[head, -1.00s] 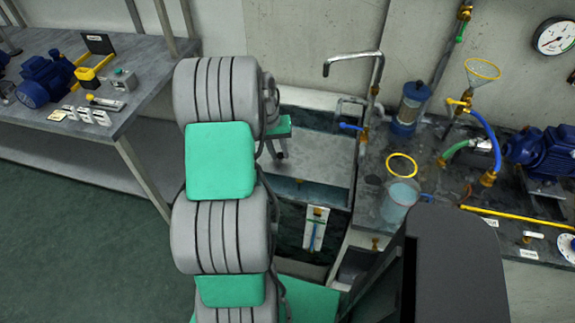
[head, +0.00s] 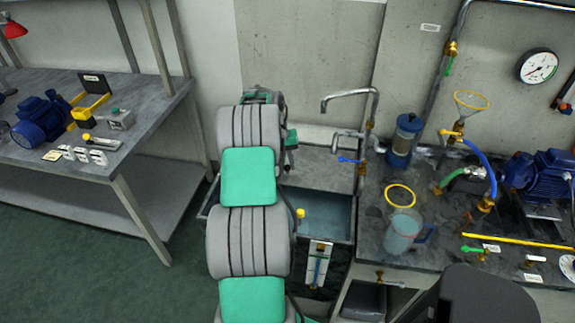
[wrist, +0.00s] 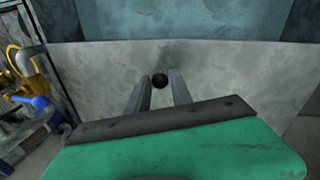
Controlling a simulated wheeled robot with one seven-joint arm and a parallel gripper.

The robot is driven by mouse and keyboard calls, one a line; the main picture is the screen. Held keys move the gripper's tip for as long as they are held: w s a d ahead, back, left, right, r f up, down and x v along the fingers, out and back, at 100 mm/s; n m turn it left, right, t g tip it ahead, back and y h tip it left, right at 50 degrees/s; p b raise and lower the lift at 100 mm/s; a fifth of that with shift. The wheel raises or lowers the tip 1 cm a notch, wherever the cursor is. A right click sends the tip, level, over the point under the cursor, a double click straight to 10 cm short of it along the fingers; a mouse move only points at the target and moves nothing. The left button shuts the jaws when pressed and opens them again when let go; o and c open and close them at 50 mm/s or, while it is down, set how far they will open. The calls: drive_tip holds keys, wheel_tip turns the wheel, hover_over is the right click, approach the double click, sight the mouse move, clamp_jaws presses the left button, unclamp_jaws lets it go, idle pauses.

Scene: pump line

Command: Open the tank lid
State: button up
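The tank (head: 348,228) stands in the middle of the head view, right of my arm, with blue-grey water showing inside. Its grey lid (head: 322,170) is tilted up at the back of the opening. In the head view my arm hides the fingers and the left part of the lid.
A bent spout (head: 350,93) and a blue-handled tap (head: 350,160) stand right behind the tank. A clear jug (head: 403,232), a blue filter (head: 405,140) and a blue pump (head: 540,178) are on the right counter. A workbench (head: 150,105) stands at left.

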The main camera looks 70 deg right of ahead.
drive_tip(key=o, duration=0.4)
drive_tip(key=shift+c, duration=0.2)
wheel_tip(320, 180, up, 8)
drive_tip(key=w, duration=0.1)
drive_tip(key=shift+w+a+f, duration=0.15)
drive_tip(key=shift+a+f, duration=0.05)
drive_tip(key=shift+a, duration=0.1)
